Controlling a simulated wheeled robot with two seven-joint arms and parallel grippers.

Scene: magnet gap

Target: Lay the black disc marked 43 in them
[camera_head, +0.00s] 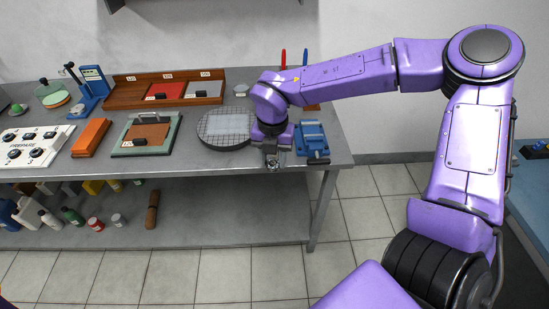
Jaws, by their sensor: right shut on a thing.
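My right gripper (272,163) points down at the front edge of the grey bench, left of a blue vise (311,139). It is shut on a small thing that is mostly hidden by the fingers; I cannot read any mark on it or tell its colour. I cannot make out a black disc marked 43 elsewhere in the view. The vise stands near the bench's right end, and I cannot see clearly whether anything is between its jaws. My left gripper is not in view.
A round gridded plate (226,128) lies left of my right gripper. Further left are a green-framed board (145,134), an orange block (91,137) and a white control panel (34,146). A wooden tray (128,92) stands behind. Bottles stand on the lower shelf (206,221).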

